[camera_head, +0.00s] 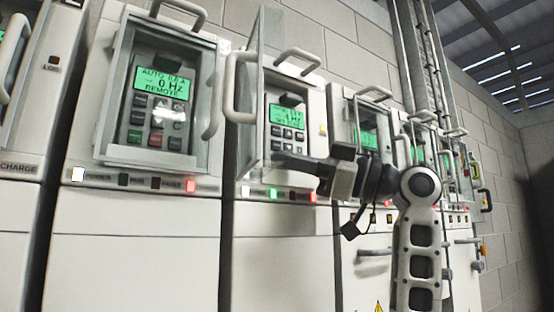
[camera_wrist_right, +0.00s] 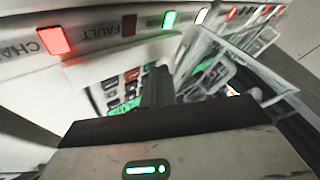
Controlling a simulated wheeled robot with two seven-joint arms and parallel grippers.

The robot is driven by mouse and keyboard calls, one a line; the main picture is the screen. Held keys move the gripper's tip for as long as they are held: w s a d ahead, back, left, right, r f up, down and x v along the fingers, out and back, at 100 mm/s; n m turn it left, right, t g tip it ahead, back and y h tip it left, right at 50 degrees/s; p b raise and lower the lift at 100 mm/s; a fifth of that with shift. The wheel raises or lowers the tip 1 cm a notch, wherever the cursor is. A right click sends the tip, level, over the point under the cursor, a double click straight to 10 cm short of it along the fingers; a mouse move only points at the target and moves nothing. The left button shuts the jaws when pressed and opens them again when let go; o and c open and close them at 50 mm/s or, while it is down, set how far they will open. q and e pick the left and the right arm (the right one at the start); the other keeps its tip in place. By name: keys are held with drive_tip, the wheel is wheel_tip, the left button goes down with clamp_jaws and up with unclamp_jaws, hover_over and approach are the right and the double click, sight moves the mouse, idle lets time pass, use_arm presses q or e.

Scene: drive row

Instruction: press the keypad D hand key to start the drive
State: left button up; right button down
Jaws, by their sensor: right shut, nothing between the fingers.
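In the right wrist view, the shut fingers (camera_wrist_right: 156,88) point at keys and a green screen (camera_wrist_right: 125,104). My left gripper is not in view.
To the left, another keypad (camera_head: 158,110) reads 0 Hz and REMOTE behind a clear cover with handles. More cabinets (camera_head: 370,140) with handles run off right, partly behind my right arm. Below the open keypad, a green lamp (camera_head: 273,194) and a red lamp (camera_head: 313,197) are lit.

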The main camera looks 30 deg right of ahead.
drive_tip(key=shift+s+f, duration=0.1)
drive_tip(key=shift+s+b, duration=0.35)
drive_tip(key=shift+s, duration=0.3)
drive_tip(key=s, duration=0.1)
drive_tip(key=s+b, duration=0.1)
drive_tip(key=s, duration=0.3)
drive_tip(key=shift+d+b, duration=0.25)
drive_tip(key=shift+b, duration=0.1)
idle(1.3)
